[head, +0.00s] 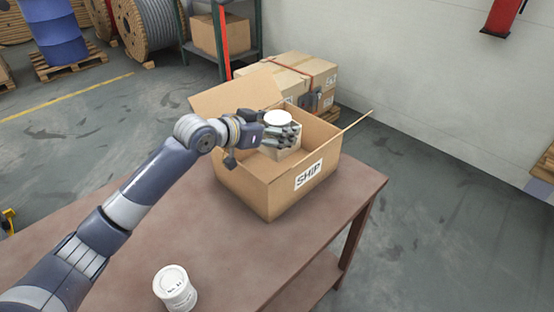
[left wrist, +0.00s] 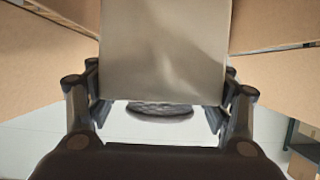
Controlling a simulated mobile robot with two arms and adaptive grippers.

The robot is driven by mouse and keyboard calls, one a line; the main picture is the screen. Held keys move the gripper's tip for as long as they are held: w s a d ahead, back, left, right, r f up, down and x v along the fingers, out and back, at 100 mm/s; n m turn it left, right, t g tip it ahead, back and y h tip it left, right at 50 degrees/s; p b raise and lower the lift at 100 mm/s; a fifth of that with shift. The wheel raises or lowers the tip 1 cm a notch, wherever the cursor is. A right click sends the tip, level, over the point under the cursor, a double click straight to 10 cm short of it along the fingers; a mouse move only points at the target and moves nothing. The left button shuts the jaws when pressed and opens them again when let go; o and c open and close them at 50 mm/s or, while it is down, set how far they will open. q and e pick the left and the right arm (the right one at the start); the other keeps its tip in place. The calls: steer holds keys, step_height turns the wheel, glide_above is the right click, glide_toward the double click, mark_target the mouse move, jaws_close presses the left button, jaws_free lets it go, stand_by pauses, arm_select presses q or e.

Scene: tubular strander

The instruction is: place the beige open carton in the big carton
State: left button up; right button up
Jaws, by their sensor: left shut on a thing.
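The big carton (head: 255,195) is a brown open box with "SHIP" on its side, standing on the table with its flaps out. My left gripper (head: 288,136) is over the carton's opening, its fingers shut on the beige open carton (head: 284,152). The beige carton is inside the big carton's rim, partly hidden by the fingers; whether it touches the bottom cannot be seen. In the left wrist view its beige wall (left wrist: 165,50) fills the space between the fingers (left wrist: 160,100). A white round top (head: 278,118) shows just above the gripper. My right gripper is not in view.
A white tin (head: 175,289) stands near the front of the brown table (head: 120,240). Taped cartons (head: 300,75) are stacked on a pallet behind the table. A shelf (head: 222,30) stands behind at left. The table's left part is clear.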

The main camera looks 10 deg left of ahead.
arm_select(q)
steer(key=shift+f, duration=3.5)
